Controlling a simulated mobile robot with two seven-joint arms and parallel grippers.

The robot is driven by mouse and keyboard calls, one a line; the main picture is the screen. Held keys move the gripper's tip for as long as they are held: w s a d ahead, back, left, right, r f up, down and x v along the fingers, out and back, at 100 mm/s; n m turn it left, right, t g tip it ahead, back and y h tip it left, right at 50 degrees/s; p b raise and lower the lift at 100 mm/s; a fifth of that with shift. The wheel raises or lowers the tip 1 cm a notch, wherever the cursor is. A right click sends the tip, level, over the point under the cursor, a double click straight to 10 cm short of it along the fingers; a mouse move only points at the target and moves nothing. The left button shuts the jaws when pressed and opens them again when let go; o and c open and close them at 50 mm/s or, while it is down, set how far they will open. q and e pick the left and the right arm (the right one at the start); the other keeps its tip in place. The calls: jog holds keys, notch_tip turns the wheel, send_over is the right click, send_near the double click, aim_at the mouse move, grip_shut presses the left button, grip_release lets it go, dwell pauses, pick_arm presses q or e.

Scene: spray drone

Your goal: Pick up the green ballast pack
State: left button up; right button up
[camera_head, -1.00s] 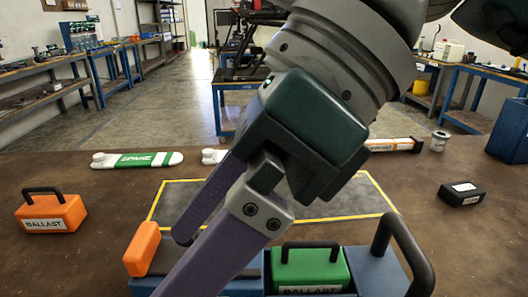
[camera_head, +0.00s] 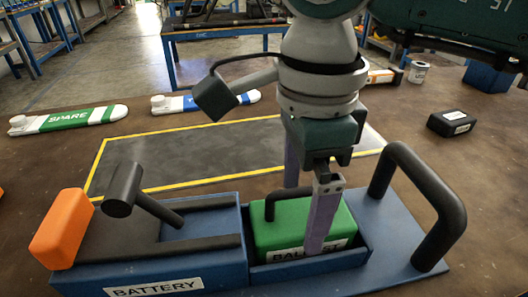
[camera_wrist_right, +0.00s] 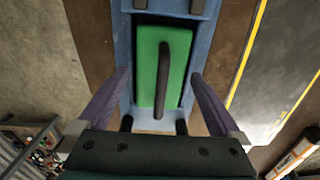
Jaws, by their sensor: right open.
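The green ballast pack (camera_head: 285,230) sits in the right compartment of a blue tray (camera_head: 375,215), with a black handle on top and a white label on its front. In the right wrist view the green pack (camera_wrist_right: 146,70) lies ahead, its handle running lengthwise. My right gripper (camera_head: 305,215) points down over the pack, open, one purple finger in front of it and the other behind. In the right wrist view my right gripper (camera_wrist_right: 160,78) has its fingers on either side of the pack, with visible gaps. The rear fingertip is hidden in the head view. My left gripper is not in view.
A blue box labelled BATTERY (camera_head: 215,225) with an orange block (camera_head: 62,230) and a black T-shaped handle (camera_head: 125,190) adjoins on the left. A tall black handle (camera_head: 440,195) rises at the tray's right. Behind lies a clear yellow-bordered mat (camera_head: 200,158).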

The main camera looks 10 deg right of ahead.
jog(key=shift+f, duration=0.75)
grip_shut()
jog(key=shift+r, duration=0.1)
